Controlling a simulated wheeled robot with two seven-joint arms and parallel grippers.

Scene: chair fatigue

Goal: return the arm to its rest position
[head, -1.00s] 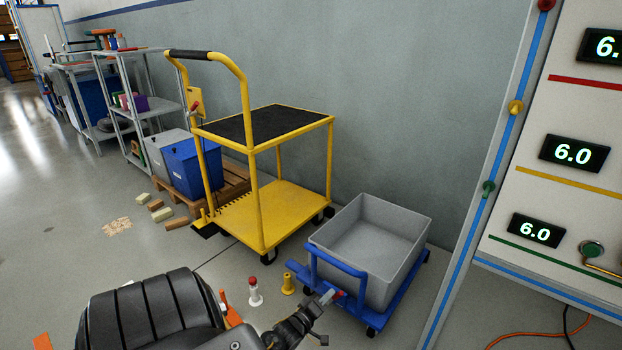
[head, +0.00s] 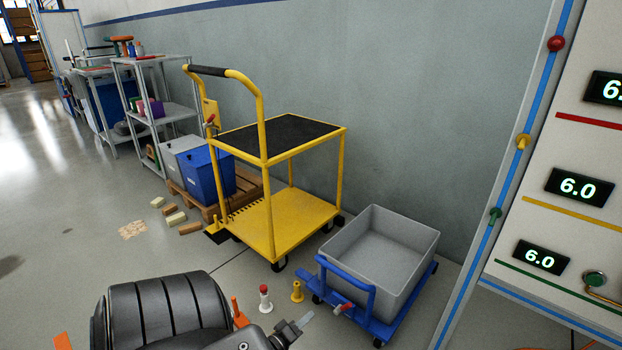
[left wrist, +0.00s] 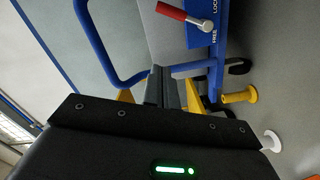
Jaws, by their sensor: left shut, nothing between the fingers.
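My left arm comes in at the bottom of the head view, with its left gripper (head: 306,320) low in front of the blue cart (head: 372,322). In the left wrist view the gripper's two fingers (left wrist: 163,78) are together with nothing between them. The cart's blue handle and a red-gripped lever (left wrist: 185,16) with FREE and LOCK marks show beyond the fingers. The gripper looks apart from the cart. My right gripper is in neither view.
A grey bin (head: 385,250) sits on the blue cart. A yellow trolley (head: 290,212) stands behind it. A white peg (head: 265,303) and a yellow peg (head: 297,292) stand on the floor near the gripper. A panel with displays (head: 580,187) stands at the right.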

